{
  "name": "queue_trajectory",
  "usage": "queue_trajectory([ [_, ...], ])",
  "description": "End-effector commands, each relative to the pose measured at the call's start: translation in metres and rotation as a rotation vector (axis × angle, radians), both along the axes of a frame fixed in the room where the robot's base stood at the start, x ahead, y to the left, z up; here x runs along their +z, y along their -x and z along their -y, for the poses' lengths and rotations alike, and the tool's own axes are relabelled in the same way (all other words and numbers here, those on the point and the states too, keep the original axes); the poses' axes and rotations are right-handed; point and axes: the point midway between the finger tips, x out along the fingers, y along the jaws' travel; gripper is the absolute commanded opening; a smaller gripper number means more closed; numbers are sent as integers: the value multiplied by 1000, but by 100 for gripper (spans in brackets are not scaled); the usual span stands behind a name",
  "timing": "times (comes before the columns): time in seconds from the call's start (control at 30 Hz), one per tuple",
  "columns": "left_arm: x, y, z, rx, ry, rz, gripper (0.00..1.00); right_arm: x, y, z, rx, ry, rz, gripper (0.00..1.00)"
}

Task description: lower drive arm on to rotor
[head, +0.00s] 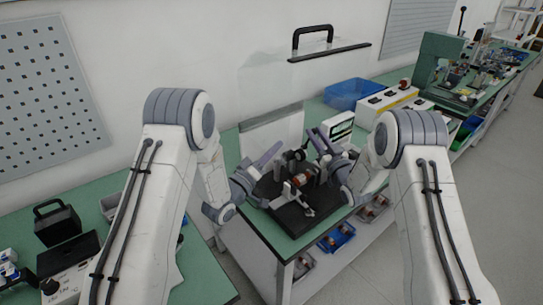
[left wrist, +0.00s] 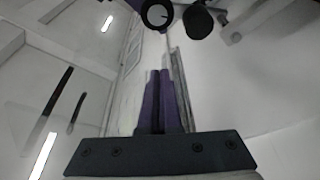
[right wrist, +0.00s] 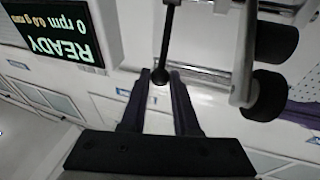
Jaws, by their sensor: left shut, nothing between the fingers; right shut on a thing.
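The rotor (head: 302,179), with a copper-coloured middle, lies on supports on the test stand's black base (head: 292,217). The drive arm, with black rollers (head: 296,156), appears above and behind it; contact with the rotor cannot be told. Black rollers also show in the right wrist view (right wrist: 265,96). My right gripper (right wrist: 160,78) is shut on the black ball knob (right wrist: 160,76) at the end of a thin dark rod (right wrist: 167,35). My left gripper (left wrist: 160,74) is shut and empty, left of the stand in the head view, with a black-rimmed wheel (left wrist: 157,15) beyond its fingertips.
A display (right wrist: 58,30) reads READY and 0 rpm; its white unit (head: 338,128) stands behind the stand. A pale upright panel (head: 270,130) is at the back of the green bench (head: 262,238). A blue bin (head: 352,93) lies farther back.

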Motion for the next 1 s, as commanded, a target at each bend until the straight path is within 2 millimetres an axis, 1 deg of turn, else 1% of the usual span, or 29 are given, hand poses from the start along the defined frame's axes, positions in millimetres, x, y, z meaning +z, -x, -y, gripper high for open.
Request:
queue_trajectory([
  [0.03, 4, -9, 8, -3, 0, 5, 0, 1, 0, 0, 0, -1, 2, 0],
  [0.27, 15, -48, 33, -2, 0, 3, 0, 1, 0, 0, 0, -1, 2, 0],
  [0.3, 5, -41, 36, -2, 1, -5, 0, 1, 0, 0, 0, -1, 2, 0],
  [0.33, 2, -38, 39, -3, 0, -7, 0, 1, 0, 0, 0, -1, 2, 0],
  [0.53, -12, -27, 48, 0, -1, -3, 0, 1, 0, 0, 0, -1, 2, 0],
  [1.0, -17, -23, 51, -1, -1, -2, 0, 1, 0, 0, 0, -1, 2, 0],
])
